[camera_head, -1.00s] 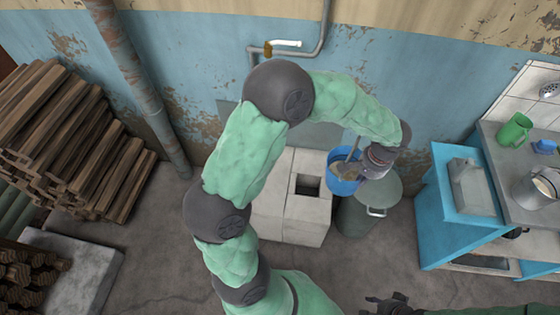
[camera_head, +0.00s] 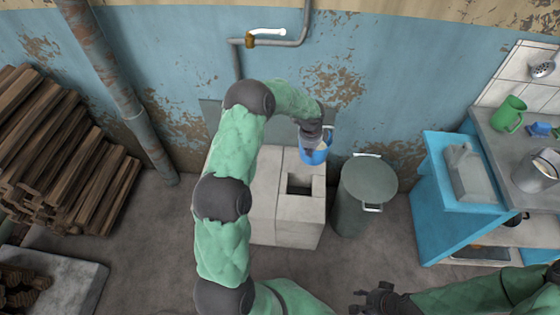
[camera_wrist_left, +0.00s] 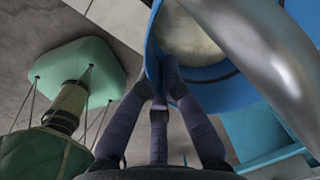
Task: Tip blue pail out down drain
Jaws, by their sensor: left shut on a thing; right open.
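The blue pail (camera_head: 314,156) is in the air beside and above the rear of the pale block with a dark square drain opening (camera_head: 299,186). My left gripper (camera_head: 313,134) is shut on the pail's rim. In the left wrist view the pail (camera_wrist_left: 222,84) fills the top, with pale contents inside, and the fingers (camera_wrist_left: 160,88) meet at its edge. I cannot tell exactly how far the pail is tilted. My right gripper (camera_head: 376,298) is open and empty at the bottom of the head view.
A grey lidded bin (camera_head: 366,190) stands right of the block. A blue cabinet (camera_head: 443,200) and counter with a green jug (camera_head: 508,114) and metal pot (camera_head: 537,172) are further right. Stacked wood (camera_head: 60,150) is at left. A pipe (camera_head: 272,43) runs on the wall.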

